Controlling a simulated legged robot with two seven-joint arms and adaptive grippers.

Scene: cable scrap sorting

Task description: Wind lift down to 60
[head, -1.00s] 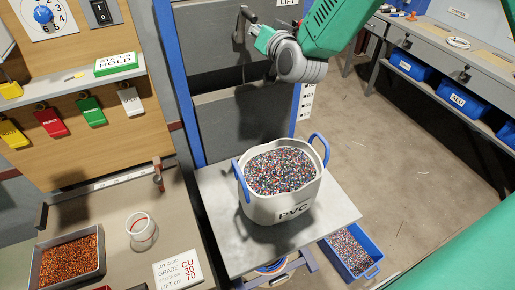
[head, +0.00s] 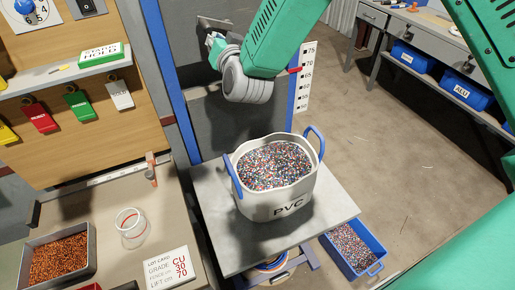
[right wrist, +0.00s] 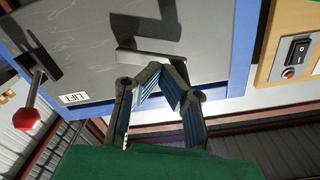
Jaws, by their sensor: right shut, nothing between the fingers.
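The lift column's dark panel (head: 228,120) stands behind the PVC bin. A grey crank bar (head: 217,22) is on the panel and also shows in the right wrist view (right wrist: 150,60). My right gripper (head: 214,42) is in front of the panel just below the crank. In the right wrist view its fingers (right wrist: 162,72) are shut and empty, close to the crank bar; whether they touch it I cannot tell. The height scale (head: 306,78) reads from 75 downward, with a red marker (head: 294,70) beside it around 65 to 70. My left gripper is not in view.
The white PVC bin (head: 283,207) of mixed granules stands on the lift platform (head: 235,245). A blue bin (head: 370,265) is on the floor. The right wrist view shows a red-knobbed lever (right wrist: 27,118) by the LIFT label (right wrist: 74,99) and a rocker switch (right wrist: 297,55).

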